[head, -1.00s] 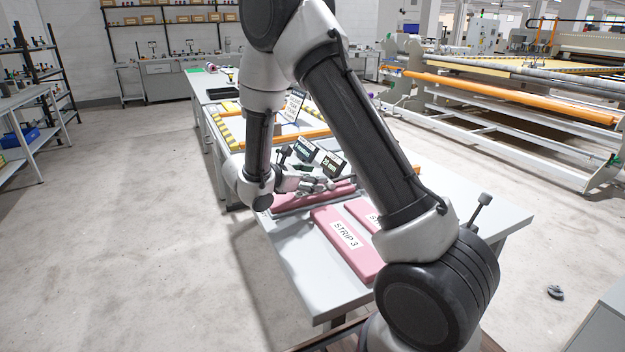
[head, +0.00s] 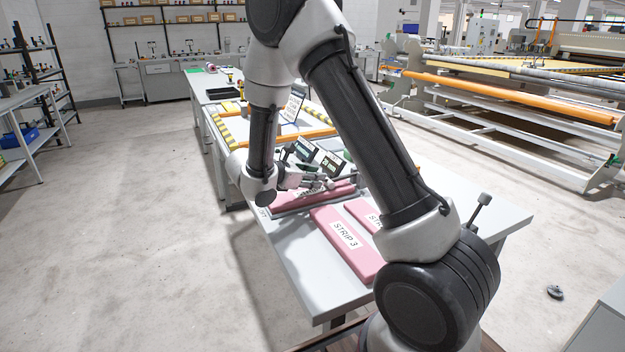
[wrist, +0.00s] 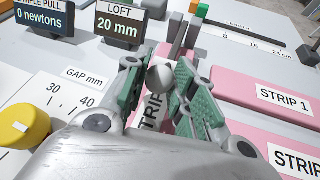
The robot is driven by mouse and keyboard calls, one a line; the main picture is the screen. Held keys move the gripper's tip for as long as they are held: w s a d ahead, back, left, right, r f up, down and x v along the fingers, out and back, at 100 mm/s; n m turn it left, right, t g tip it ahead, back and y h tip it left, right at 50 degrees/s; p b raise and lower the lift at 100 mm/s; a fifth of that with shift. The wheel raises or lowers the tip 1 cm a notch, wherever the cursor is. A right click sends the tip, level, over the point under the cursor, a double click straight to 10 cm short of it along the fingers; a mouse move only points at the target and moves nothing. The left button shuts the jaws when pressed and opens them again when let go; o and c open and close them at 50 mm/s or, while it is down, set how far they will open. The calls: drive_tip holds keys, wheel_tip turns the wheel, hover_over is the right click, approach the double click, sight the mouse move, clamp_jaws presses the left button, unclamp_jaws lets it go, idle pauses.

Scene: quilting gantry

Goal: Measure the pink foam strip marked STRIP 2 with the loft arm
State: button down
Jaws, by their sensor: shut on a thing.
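In the wrist view my gripper (wrist: 160,80) is shut on a round grey knob (wrist: 160,77), green-padded fingers on either side. A dark upright bar (wrist: 181,36), apparently part of the loft arm, stands just beyond. Under the fingers lies a pink strip (wrist: 150,108) with a label reading STRIP; its number is hidden. In the head view my gripper (head: 325,184) is over this pink strip (head: 283,204) at the fixture. The LOFT display (wrist: 119,24) reads 20 mm. STRIP 1 (wrist: 235,88) lies to the right in the wrist view.
STRIP 3 (head: 345,250) lies on the grey table (head: 290,270), nearer than the fixture. A sample pull display (wrist: 38,25) reads 0 newtons. A yellow knob (wrist: 25,125) stands left beside the GAP mm scale (wrist: 65,90). A dark-topped lever (head: 480,207) stands at right.

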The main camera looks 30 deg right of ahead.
drive_tip(key=d+r+y, duration=0.1)
drive_tip(key=r, duration=0.1)
drive_tip(key=d+r+y, duration=0.1)
drive_tip(key=r+y, duration=0.1)
drive_tip(key=r, duration=0.1)
drive_tip(key=d+r+m+y, duration=0.1)
drive_tip(key=r+y, duration=0.1)
drive_tip(key=shift+r, duration=0.25)
drive_tip(key=d+r+m+y, duration=0.1)
drive_tip(key=d+r+y, duration=0.2)
drive_tip(key=d+y, duration=0.3)
drive_tip(key=d+r+y, duration=0.4)
drive_tip(key=d+y, duration=0.1)
drive_tip(key=d, duration=0.3)
drive_tip(key=d+f+m+y, duration=0.1)
drive_tip(key=d+f+y, duration=0.2)
drive_tip(key=d, duration=0.5)
drive_tip(key=shift+d+y, duration=0.35)
drive_tip(key=shift+y, duration=0.45)
drive_tip(key=shift+s+f, duration=0.15)
drive_tip(key=c, duration=1.5)
unclamp_jaws()
drive_tip(key=shift+c, duration=0.2)
drive_tip(key=o, duration=0.3)
drive_tip(key=shift+d+f, duration=0.1)
drive_tip(key=shift+d, duration=0.1)
drive_tip(key=shift+o, duration=0.5)
drive_tip(key=shift+a, duration=0.1)
